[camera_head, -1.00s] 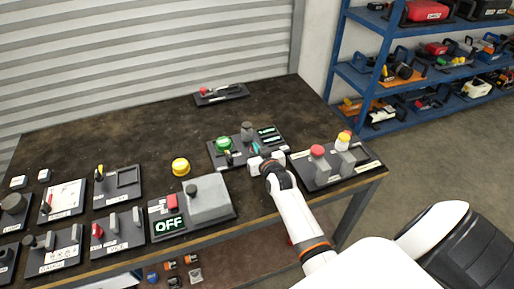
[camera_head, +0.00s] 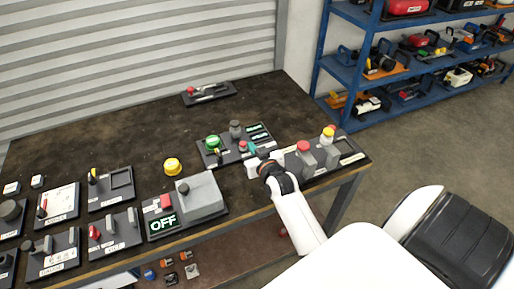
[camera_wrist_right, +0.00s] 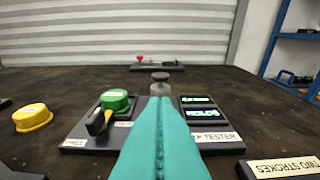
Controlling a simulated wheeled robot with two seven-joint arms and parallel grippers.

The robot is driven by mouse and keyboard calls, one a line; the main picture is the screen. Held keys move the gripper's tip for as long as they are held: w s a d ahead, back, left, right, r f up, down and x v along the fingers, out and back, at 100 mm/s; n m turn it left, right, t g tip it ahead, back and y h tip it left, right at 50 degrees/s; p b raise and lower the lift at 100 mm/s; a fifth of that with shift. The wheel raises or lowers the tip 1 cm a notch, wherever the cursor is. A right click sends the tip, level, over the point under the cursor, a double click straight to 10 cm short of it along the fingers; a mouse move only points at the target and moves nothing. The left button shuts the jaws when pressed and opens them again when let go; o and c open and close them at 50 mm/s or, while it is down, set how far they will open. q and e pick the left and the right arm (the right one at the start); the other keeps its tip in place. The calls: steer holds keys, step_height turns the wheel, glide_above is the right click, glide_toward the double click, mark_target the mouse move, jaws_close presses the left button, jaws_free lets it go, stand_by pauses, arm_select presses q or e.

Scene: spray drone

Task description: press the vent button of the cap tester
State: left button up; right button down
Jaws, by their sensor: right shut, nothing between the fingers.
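The cap tester (camera_head: 208,158) is a dark panel with a green knob (camera_head: 212,142), a black lever, a grey cylinder (camera_head: 235,128), a small red button (camera_head: 243,146) and two lit displays (camera_head: 259,133). In the right wrist view its label ends in "TESTER" (camera_wrist_right: 217,137) and the lower display (camera_wrist_right: 202,114) seems to read "HOLDS". Which control is labelled vent is unreadable. My right gripper (camera_head: 252,149) is shut and empty, its teal fingertips just right of the red button; contact cannot be told. In the wrist view the fingers (camera_wrist_right: 160,110) hide the panel's middle. My left gripper is out of view.
A panel with red and yellow buttons (camera_head: 318,158) stands close on the right. A small panel (camera_head: 209,93) lies at the back. The middle rear of the table is clear.

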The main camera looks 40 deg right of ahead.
steer(key=v, duration=0.3)
steer(key=shift+r, duration=0.1)
stand_by(1.0)
